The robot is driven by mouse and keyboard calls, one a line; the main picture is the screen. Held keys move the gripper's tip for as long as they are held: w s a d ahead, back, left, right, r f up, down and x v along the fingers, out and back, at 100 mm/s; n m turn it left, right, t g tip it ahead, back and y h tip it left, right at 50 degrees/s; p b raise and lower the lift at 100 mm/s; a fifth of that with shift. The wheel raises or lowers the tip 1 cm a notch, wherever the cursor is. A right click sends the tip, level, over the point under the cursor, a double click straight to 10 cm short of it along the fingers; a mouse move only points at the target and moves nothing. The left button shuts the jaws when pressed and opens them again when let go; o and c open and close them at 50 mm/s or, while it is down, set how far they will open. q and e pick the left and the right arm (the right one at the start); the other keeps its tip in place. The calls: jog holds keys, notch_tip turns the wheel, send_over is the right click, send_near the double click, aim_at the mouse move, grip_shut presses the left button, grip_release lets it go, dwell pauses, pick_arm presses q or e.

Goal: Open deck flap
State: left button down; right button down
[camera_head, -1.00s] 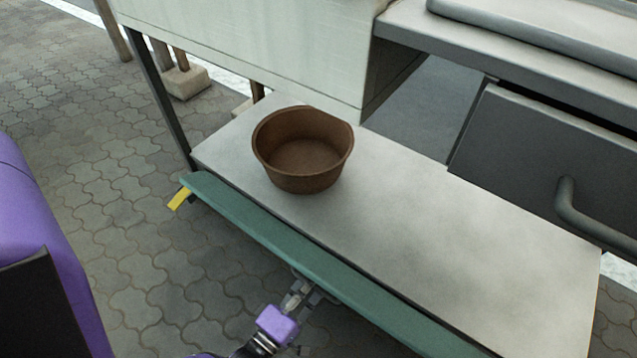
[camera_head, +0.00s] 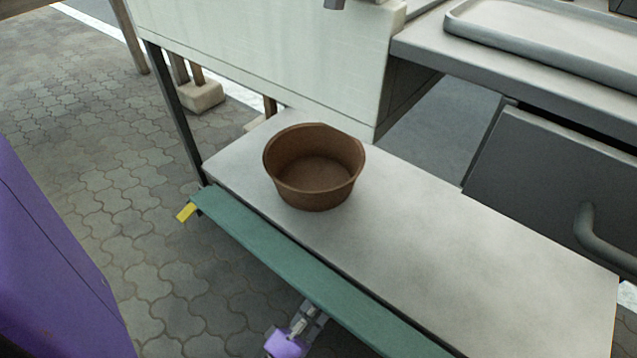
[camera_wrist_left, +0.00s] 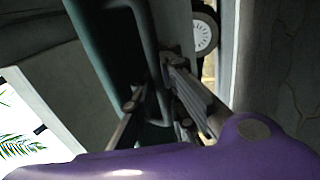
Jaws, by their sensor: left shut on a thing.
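The deck flap (camera_head: 290,265) is a long green panel along the front edge of the pale lower shelf (camera_head: 450,250). In the head view it shows as a narrow strip, and its underside is hidden. My left gripper (camera_head: 308,315) is at its near edge, partly hidden below the panel. In the left wrist view, the fingers (camera_wrist_left: 156,98) are shut around a dark green bar-like part of the flap (camera_wrist_left: 105,45). The exact contact is dark and hard to make out. My right gripper is not in view.
A brown clay bowl (camera_head: 315,170) stands upright on the shelf, back from the flap. A dark drawer front with a handle (camera_head: 600,238) is at the right. A yellow tab (camera_head: 186,212) shows by the flap's left end. Paved floor (camera_head: 160,260) is open at the left.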

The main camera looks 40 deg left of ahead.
aim_at(314, 296)
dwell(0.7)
pick_arm(q)
jog(key=c, duration=1.8)
grip_release()
jog(key=shift+r, duration=5)
jog(key=shift+o, duration=0.3)
jog(key=shift+v, duration=1)
jog(key=shift+s, duration=1)
jog(key=shift+c, duration=0.4)
jog(key=shift+r+v, duration=0.15)
jog(key=shift+v, duration=1.1)
jog(key=shift+r+v, duration=0.2)
jog(key=shift+v, duration=1)
